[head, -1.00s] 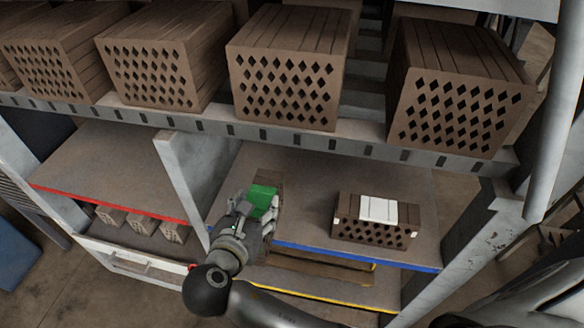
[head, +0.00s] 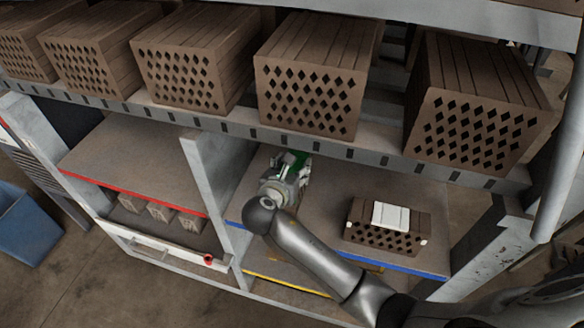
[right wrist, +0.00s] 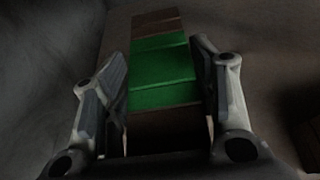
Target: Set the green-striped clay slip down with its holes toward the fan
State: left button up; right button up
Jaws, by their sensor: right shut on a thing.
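The green-striped clay slip (right wrist: 165,82) is a brown brick with a green band, between the fingers of my right gripper (right wrist: 163,52) in the right wrist view. My right gripper is shut on it. In the head view, the gripper (head: 290,170) is at the left rear of the blue-edged shelf (head: 335,195), and only a little of the slip's green band (head: 304,165) shows past the fingers. The slip's holes are hidden, and I cannot tell whether it touches the shelf. I see no fan. My left gripper is not in view.
A white-banded hollow brick (head: 378,238) stands on the same shelf to the right, holes facing front. Large perforated bricks (head: 308,95) line the shelf above. A post (head: 212,185) stands left of the gripper. Shelf between the gripper and the white-banded brick is clear.

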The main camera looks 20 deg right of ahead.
jog(key=shift+f, duration=0.35)
jog(key=o, duration=1.1)
jog(key=shift+s+f, duration=0.1)
jog(key=shift+f, duration=0.1)
jog(key=b+v, duration=0.1)
jog(key=v, duration=1.1)
jog(key=shift+a, duration=0.1)
